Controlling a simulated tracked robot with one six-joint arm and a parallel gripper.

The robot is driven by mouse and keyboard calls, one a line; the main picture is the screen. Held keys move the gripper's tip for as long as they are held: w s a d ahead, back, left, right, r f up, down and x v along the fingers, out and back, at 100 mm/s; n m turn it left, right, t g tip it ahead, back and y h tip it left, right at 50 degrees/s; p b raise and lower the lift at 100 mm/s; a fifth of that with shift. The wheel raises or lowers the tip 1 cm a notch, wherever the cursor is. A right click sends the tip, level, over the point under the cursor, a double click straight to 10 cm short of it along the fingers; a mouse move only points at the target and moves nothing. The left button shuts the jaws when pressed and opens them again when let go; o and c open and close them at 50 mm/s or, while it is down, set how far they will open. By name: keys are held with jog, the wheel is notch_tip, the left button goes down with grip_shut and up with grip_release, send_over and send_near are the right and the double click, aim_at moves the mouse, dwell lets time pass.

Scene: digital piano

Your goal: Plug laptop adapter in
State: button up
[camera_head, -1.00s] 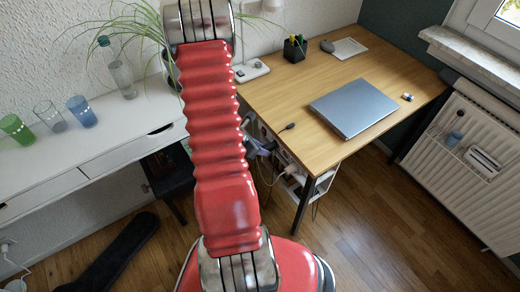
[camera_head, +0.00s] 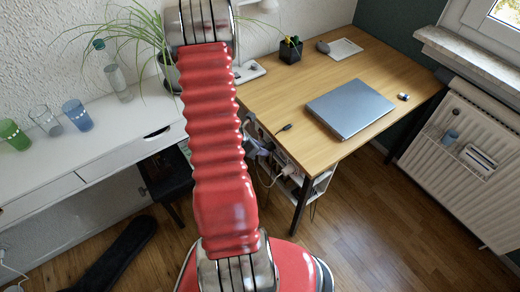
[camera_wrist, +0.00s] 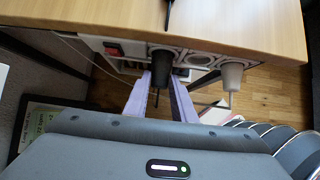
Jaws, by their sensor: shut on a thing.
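In the wrist view, my gripper (camera_wrist: 161,76) has its two pale purple fingers closed around a black plug (camera_wrist: 161,62) with a dark cable hanging from it. The plug is at a socket of the white power strip (camera_wrist: 200,58) under the desk edge; how deep it sits is hidden. A white plug (camera_wrist: 232,74) is in the strip to the right, and a red switch (camera_wrist: 113,49) is at its left. In the head view, the closed silver laptop (camera_head: 350,107) lies on the desk, and a thin black cable end (camera_head: 286,127) lies near its left side.
The wooden desk (camera_head: 270,95) has a pen holder (camera_head: 290,50) at the back. Cables and a white plug hang under its left edge. A white sideboard (camera_head: 110,125) with a bottle (camera_head: 116,77) and glasses stands left. A radiator (camera_head: 470,150) is at right.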

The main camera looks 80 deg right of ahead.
jog(key=shift+s+d, duration=0.2)
jog(key=o, duration=1.1)
jog(key=shift+w+r, duration=0.1)
jog(key=shift+r, duration=0.05)
jog(key=shift+v, duration=2.35)
jog(key=shift+a, duration=0.15)
jog(key=v, duration=1.3)
jog(key=shift+w+a+r, duration=0.15)
jog(key=shift+a+r, duration=0.1)
